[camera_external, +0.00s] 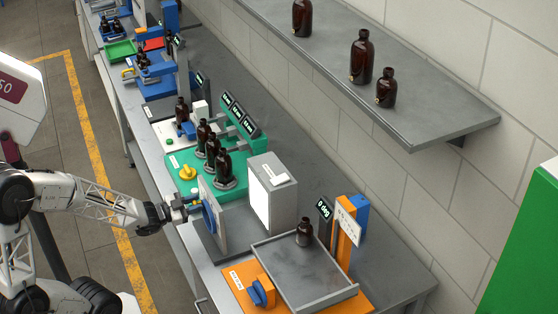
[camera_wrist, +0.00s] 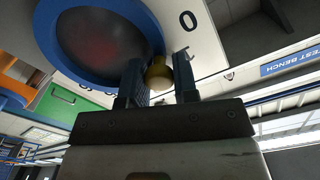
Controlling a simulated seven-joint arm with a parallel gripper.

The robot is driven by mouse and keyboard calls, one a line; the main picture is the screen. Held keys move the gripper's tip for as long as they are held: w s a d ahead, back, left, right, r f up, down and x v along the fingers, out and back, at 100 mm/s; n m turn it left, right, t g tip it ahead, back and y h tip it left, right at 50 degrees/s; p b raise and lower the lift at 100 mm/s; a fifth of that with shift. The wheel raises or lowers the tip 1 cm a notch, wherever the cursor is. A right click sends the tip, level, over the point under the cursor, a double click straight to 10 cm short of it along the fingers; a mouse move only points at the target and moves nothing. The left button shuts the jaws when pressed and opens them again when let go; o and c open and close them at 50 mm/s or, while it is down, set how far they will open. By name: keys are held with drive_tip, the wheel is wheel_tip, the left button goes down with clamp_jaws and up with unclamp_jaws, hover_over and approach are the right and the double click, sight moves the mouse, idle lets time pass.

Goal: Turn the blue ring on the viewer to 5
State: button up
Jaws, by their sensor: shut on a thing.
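The viewer has an upright pale panel (camera_external: 219,210) with a blue ring (camera_external: 208,216) on its left side. A grey box with a lit white face (camera_external: 260,200) stands behind it. In the wrist view the blue ring (camera_wrist: 50,35) surrounds a dark reddish round window (camera_wrist: 95,42). A brass-yellow knob (camera_wrist: 159,74) sits at the ring's edge. My gripper (camera_wrist: 158,82) is shut on this knob, one finger on each side. A printed 0 (camera_wrist: 187,20) and a tick mark are on the white panel near the knob. My gripper (camera_external: 192,208) also reaches the ring from the left in the external view.
A green station (camera_external: 190,160) with several amber bottles and a yellow knob is behind the viewer. An orange station with a grey tray (camera_external: 315,292), one bottle and a "0 deg" display (camera_external: 323,209) is in front. A shelf (camera_external: 440,110) holds three bottles.

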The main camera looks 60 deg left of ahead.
sight(206, 206)
drive_tip(key=m, duration=0.2)
drive_tip(key=d+r+m, duration=0.1)
drive_tip(key=d+m, duration=0.1)
drive_tip(key=m, duration=0.1)
drive_tip(key=shift+d+r+m, duration=0.15)
drive_tip(key=shift+r+m, duration=0.1)
drive_tip(key=shift+m, duration=0.05)
drive_tip(key=d+m, duration=0.1)
drive_tip(key=m, duration=0.2)
drive_tip(key=d+m, duration=0.1)
drive_tip(key=m, duration=0.1)
drive_tip(key=shift+d+r+m, duration=0.2)
drive_tip(key=shift+d+m, duration=0.1)
drive_tip(key=shift+d+f+m, duration=0.35)
drive_tip(key=shift+d+m, duration=0.25)
drive_tip(key=shift+m, duration=0.85)
drive_tip(key=shift+d+f+m, duration=0.35)
drive_tip(key=shift+d+m, duration=0.25)
drive_tip(key=shift+m, duration=0.9)
drive_tip(key=shift+d+f+m, duration=0.35)
drive_tip(key=shift+d+m, duration=0.25)
drive_tip(key=shift+m, duration=0.85)
drive_tip(key=o, duration=0.9)
